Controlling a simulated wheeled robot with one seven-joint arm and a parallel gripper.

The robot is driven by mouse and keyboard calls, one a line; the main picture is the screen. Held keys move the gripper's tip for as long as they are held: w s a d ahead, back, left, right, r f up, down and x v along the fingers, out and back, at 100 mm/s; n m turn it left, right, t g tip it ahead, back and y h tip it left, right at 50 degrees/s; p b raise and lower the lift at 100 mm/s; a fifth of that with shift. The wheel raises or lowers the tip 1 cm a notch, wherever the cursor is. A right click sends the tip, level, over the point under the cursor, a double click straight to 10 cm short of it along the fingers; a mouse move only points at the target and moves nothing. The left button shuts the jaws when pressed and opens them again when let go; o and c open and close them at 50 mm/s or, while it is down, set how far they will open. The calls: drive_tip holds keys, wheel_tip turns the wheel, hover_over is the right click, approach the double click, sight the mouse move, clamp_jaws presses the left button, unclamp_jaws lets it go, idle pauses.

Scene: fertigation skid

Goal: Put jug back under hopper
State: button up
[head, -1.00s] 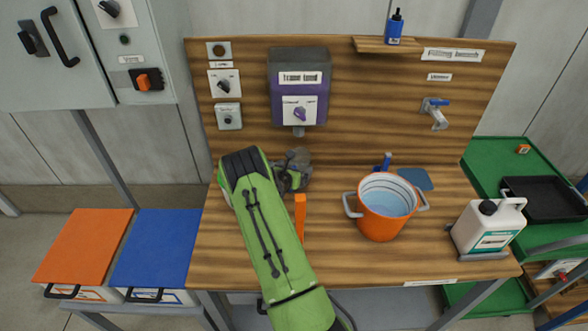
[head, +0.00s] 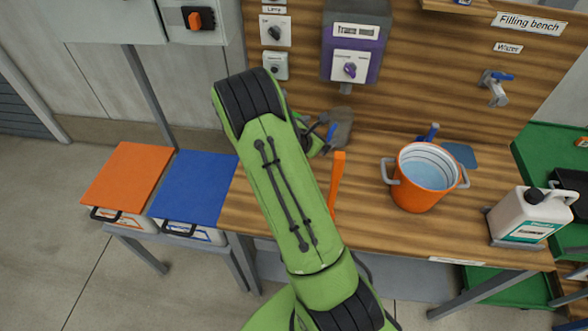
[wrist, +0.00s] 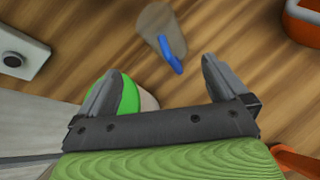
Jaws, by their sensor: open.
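The hopper is the grey and purple box (head: 355,45) on the wooden back panel. A grey, see-through jug (head: 343,125) with a blue handle is on the bench below it, partly hidden by my arm. In the wrist view the jug (wrist: 155,22) lies just beyond my fingertips, its blue handle (wrist: 170,55) pointing toward the gap between them. My gripper (wrist: 160,72) is open, with nothing between its fingers. In the head view my gripper is mostly hidden behind my green arm.
An orange bucket (head: 422,190) and a white canister (head: 530,213) stand to the right on the bench. An orange upright piece (head: 336,180) is close to my arm. A green and white object (wrist: 130,95) is partly behind the left finger. Orange (head: 128,175) and blue (head: 192,185) lidded bins stand left.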

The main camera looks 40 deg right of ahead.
drive_tip(key=s+a+r+m+t+y, duration=0.1)
drive_tip(key=s+a+r+m+y, duration=0.2)
drive_tip(key=a+r+m, duration=0.4)
drive_tip(key=s+a+r+m+y, duration=0.25)
drive_tip(key=a+r+m, duration=0.25)
drive_tip(key=a, duration=0.3)
drive_tip(key=s+a+r+m+y, duration=0.2)
drive_tip(key=s+a+m+y, duration=0.1)
drive_tip(key=s+a, duration=0.4)
drive_tip(key=s+a+r+m+y, duration=0.3)
drive_tip(key=s+a, duration=0.5)
drive_tip(key=a, duration=0.1)
drive_tip(key=shift+s+r+t, duration=0.25)
drive_tip(key=shift+s+t, duration=0.05)
drive_tip(key=shift+s, duration=0.1)
